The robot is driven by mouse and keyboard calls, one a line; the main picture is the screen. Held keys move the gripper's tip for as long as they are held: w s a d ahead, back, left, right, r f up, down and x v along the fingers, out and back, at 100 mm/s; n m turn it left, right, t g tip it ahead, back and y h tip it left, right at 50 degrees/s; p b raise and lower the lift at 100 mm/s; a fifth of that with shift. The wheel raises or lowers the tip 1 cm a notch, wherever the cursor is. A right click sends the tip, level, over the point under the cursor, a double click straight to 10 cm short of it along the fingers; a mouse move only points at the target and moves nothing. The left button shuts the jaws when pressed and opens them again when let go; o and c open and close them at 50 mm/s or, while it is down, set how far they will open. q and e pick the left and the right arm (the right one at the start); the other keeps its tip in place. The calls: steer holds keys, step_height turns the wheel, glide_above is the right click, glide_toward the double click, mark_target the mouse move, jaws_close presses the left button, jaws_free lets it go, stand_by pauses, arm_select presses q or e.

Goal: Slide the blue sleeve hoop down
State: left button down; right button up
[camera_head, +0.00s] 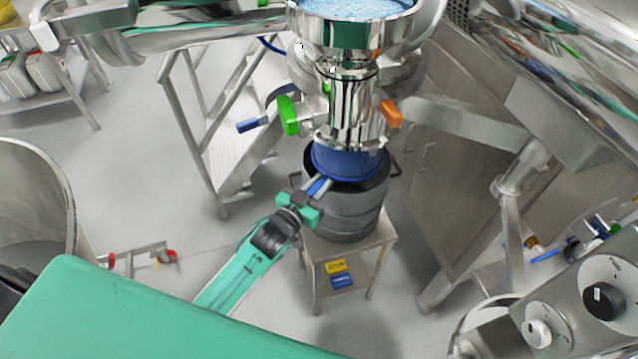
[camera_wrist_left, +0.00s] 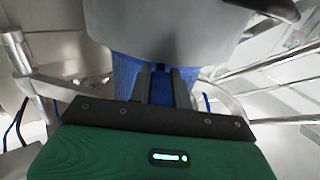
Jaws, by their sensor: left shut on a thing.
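The blue sleeve (camera_head: 345,160) hangs under the steel outlet (camera_head: 352,112) of a vessel, with its blue hoop (camera_head: 350,180) at the lower end, at the mouth of a dark grey drum (camera_head: 352,215). My left gripper (camera_head: 320,185) reaches in from the lower left and is shut on the near left side of the hoop, where a blue piece shows between its fingers. In the left wrist view the fingers (camera_wrist_left: 158,86) stand against the blue sleeve (camera_wrist_left: 125,75); the exact grip is partly hidden there. My right gripper is not in view.
The drum stands on a small steel table (camera_head: 385,240) with yellow and blue boxes (camera_head: 338,268) on its lower shelf. Steel steps (camera_head: 235,150) stand behind left. A green handle (camera_head: 289,115) and an orange handle (camera_head: 390,113) flank the outlet. A control panel (camera_head: 590,300) is at lower right.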

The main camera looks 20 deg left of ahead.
arm_select(q)
steer(key=shift+s+f, duration=0.1)
steer(key=shift+f, duration=0.25)
steer(key=c, duration=1.3)
jaws_free()
steer(key=shift+r, duration=0.1)
steer(key=shift+b+v, duration=1.55)
steer(key=shift+v, duration=5.3)
